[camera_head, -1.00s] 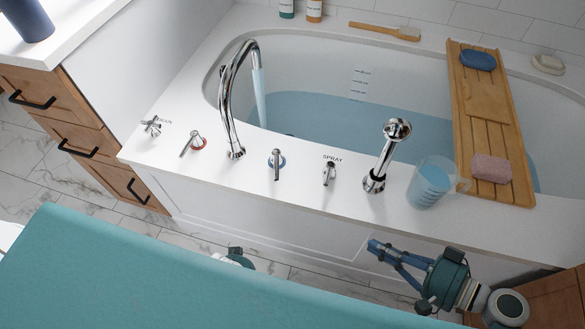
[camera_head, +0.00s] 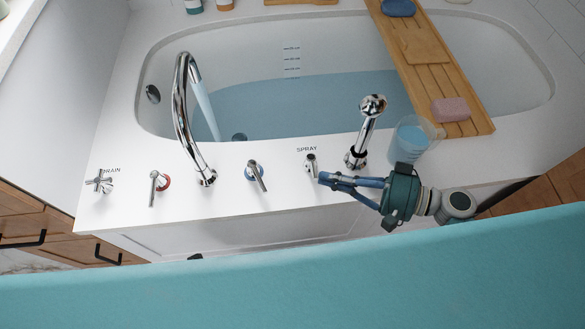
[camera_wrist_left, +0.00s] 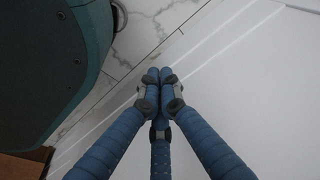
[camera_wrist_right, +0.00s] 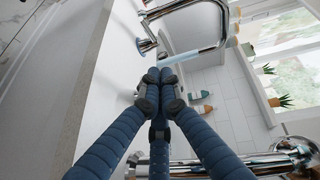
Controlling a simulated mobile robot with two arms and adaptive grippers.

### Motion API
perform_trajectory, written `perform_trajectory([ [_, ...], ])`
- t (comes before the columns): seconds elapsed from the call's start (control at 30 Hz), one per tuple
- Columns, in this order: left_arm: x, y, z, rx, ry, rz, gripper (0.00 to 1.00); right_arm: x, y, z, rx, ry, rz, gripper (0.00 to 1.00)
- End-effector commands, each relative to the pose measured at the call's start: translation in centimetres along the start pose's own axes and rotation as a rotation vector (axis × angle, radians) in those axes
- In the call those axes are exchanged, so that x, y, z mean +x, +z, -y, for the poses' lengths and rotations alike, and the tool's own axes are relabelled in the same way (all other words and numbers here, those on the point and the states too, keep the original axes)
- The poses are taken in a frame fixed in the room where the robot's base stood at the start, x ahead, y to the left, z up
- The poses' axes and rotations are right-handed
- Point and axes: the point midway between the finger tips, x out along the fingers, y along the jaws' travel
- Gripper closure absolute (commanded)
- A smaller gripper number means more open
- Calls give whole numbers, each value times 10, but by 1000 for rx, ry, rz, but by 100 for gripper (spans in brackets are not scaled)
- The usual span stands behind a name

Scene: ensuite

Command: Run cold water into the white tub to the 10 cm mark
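The white tub (camera_head: 160,75) holds blue water (camera_head: 300,105). Water runs from the chrome spout (camera_head: 183,110) in a stream (camera_head: 207,110). Dark marks (camera_head: 291,60) line the far inner wall; the waterline lies near the lowest visible one, and their numbers are too small to read. The blue-ringed lever (camera_head: 257,174) and red-ringed lever (camera_head: 154,188) stand on the deck. My right gripper (camera_head: 322,179) looks shut and empty, its tips beside the SPRAY lever (camera_head: 311,163); I cannot tell if they touch. My left gripper (camera_wrist_left: 160,75) is shut and empty beside a white surface, above the floor.
The hand spray (camera_head: 365,130) and a jug of blue water (camera_head: 410,140) stand right of the levers. A wooden tray (camera_head: 470,105) with a pink sponge (camera_head: 451,109) crosses the tub. The DRAIN cross handle (camera_head: 100,182) is at the left. The front deck is otherwise clear.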

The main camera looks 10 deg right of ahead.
Motion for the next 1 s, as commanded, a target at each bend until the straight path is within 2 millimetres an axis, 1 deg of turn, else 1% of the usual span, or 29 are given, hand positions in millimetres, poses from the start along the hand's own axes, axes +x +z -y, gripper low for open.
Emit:
perform_trajectory([
  [0.17,1,1,0,0,1,2,100,32,0,2,0,-4,-1,100],
  [0.4,3,3,0,0,0,3,100,84,0,2,0,-4,0,100],
  [0.47,3,3,0,1,0,2,100,96,0,2,0,-4,0,100],
  [0.5,3,4,0,1,0,2,100,100,8,1,4,-2,1,100],
  [0.7,7,8,0,1,-1,7,100,116,24,0,3,-1,0,100],
  [1.0,9,10,0,1,0,8,100,120,28,0,-1,2,0,100],
])
